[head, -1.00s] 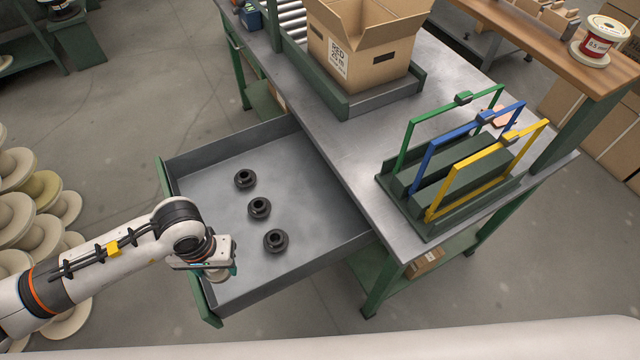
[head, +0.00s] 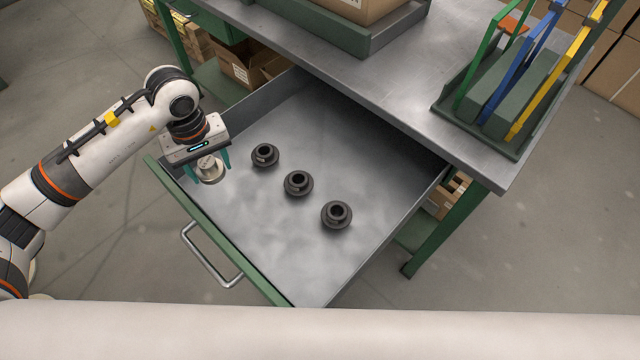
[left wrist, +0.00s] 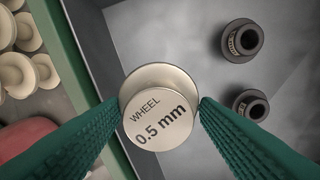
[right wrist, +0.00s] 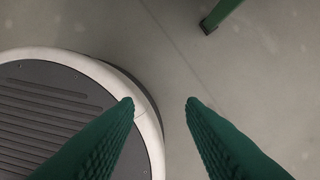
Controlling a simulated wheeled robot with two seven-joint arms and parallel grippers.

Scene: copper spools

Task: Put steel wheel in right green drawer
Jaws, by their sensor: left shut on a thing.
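The steel wheel (head: 209,170) is a small pale metal spool. In the left wrist view the wheel (left wrist: 158,112) shows the label "WHEEL 0.5 mm" and sits between the two green fingertips. My left gripper (head: 207,168) is shut on it, over the front left part of the open drawer (head: 262,222). The drawer has a green front and a grey metal inside. I cannot tell whether the wheel touches the drawer floor. My right gripper (right wrist: 160,102) shows only in the right wrist view, open and empty, above the floor.
Three black spools (head: 298,183) stand in a slanting row in the drawer, right of the wheel. The workbench (head: 400,70) overhangs the drawer's back. A rack with green, blue and yellow frames (head: 500,110) stands on it. Clear drawer floor lies around the spools.

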